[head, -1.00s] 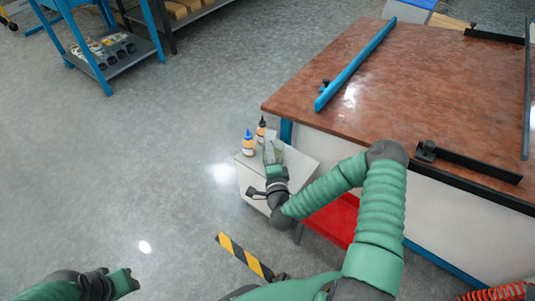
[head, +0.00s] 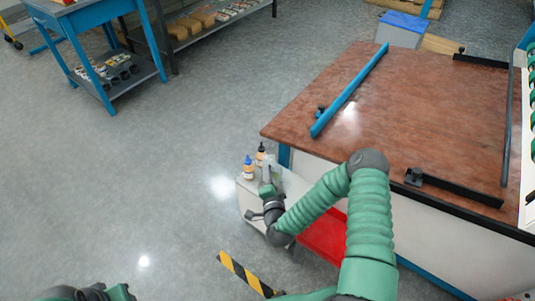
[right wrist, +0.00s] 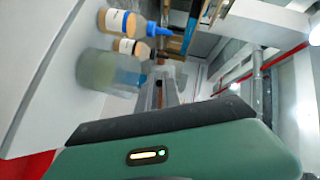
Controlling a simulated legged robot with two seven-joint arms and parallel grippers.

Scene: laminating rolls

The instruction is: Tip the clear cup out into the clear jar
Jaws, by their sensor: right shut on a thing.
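A clear, greenish vessel, which looks like the clear jar (right wrist: 98,70), stands upright beside two bottles in the right wrist view, which is turned on its side. In the head view, a pale see-through shape shows just beyond my right gripper (head: 268,188); I cannot tell whether it is jar or cup. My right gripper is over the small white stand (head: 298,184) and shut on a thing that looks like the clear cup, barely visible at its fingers. Its contents and tilt cannot be made out. My left gripper (head: 122,292) is low at the left bottom edge, its fingers unclear.
A blue-capped bottle (head: 249,168) and a dark-capped bottle (head: 260,153) stand close beside the clear vessel. A red tray (head: 322,238) is below my right arm. The brown table (head: 420,120) rises at the right.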

